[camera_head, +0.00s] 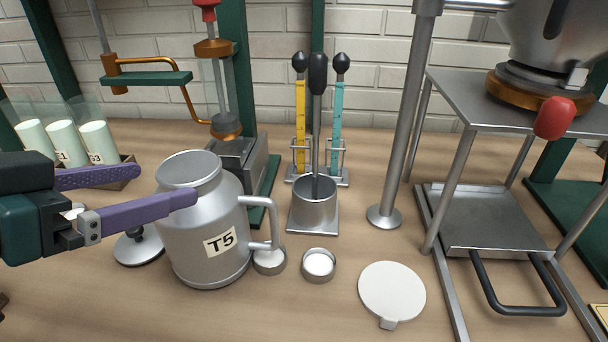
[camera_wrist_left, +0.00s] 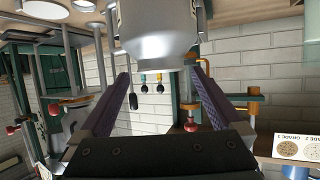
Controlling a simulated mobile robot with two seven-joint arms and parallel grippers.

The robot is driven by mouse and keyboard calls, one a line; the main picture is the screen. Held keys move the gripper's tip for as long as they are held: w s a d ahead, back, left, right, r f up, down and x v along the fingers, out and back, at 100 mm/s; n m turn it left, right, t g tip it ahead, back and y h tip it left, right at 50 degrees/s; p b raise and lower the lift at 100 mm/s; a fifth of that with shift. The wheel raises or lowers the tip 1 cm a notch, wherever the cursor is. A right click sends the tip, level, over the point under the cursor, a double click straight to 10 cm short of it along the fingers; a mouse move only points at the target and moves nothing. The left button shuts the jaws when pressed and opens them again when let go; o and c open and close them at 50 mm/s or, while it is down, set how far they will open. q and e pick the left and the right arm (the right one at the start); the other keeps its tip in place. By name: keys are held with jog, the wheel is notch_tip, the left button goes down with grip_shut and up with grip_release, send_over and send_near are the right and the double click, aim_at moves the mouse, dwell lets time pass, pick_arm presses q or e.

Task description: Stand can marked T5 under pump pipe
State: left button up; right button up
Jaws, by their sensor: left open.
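The silver metal can marked T5 (camera_head: 204,240) stands upright on the wooden counter, open at the top, its handle to the right and its label facing me. It also shows between the finger lines at the top of the left wrist view (camera_wrist_left: 160,35). My left gripper (camera_head: 167,186) is open. Its near purple finger passes in front of the can's upper body; its far finger ends by the can's left side. Contact is unclear. My right gripper is not in view.
A round lid with a knob (camera_head: 138,249) lies left of the can. Small round dishes (camera_head: 318,265) and a white disc (camera_head: 391,290) lie to its right. A steel pot with a dark-handled tool (camera_head: 314,213) and a steel pole (camera_head: 405,120) stand behind. A metal stand (camera_head: 490,225) is at right.

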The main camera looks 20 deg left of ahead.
aim_at(211, 168)
pick_arm(q)
jog(key=x, duration=0.3)
jog(key=shift+w, duration=0.45)
jog(key=shift+b+x, duration=0.9)
jog(key=shift+x, duration=2.2)
jog(key=shift+r, duration=0.1)
jog(key=shift+f, duration=0.2)
grip_shut()
jog(key=shift+r, duration=0.2)
